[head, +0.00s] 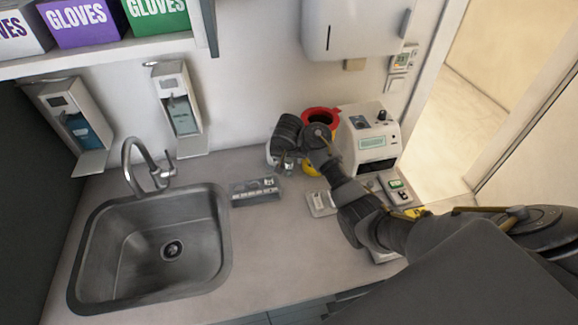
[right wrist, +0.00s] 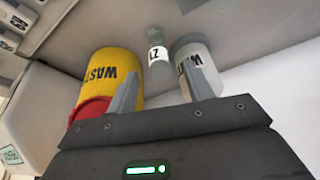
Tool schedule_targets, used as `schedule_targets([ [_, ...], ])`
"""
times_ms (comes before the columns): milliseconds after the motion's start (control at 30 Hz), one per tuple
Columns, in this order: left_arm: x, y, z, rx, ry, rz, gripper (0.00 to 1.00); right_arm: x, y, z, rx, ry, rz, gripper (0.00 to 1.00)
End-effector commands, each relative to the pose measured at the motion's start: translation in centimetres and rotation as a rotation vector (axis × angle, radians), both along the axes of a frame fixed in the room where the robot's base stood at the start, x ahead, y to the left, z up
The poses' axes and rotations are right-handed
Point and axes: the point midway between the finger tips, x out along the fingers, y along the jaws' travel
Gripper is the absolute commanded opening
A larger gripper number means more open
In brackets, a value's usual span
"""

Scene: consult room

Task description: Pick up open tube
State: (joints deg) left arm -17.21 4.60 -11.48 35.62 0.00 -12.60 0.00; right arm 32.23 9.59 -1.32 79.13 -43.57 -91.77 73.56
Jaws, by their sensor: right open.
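A small clear tube-like vessel with a white label (right wrist: 158,55) stands on the counter in the right wrist view. Whether its top is open I cannot tell. My right gripper (right wrist: 160,88) is open, its two fingers on either side of the line to this vessel, with nothing held between them. In the head view my right gripper (head: 286,164) is low over the counter, beside the tube rack (head: 256,191), and its wrist partly hides the area. My left gripper is not in view.
A yellow waste bin with a red rim (right wrist: 108,75) and a white waste container (right wrist: 196,62) flank the vessel closely. A white device (head: 371,142) stands right of the bin. The sink (head: 92,245) is at left. The front counter is clear.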

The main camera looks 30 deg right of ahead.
Motion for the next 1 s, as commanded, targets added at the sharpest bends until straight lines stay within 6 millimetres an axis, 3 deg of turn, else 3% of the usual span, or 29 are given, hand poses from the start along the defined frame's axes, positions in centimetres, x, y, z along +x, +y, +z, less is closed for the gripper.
schedule_targets([
  [300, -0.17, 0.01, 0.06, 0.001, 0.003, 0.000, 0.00, 0.16, -0.10, -0.55, 0.001, -0.001, -0.001, 0.50],
  [700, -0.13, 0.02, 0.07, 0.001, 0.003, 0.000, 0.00, 0.14, -0.10, -0.55, 0.001, -0.001, -0.001, 0.00],
  [1000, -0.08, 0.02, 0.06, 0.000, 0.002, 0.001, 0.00, 0.17, -0.03, -0.49, 0.001, -0.001, -0.001, 0.00],
])
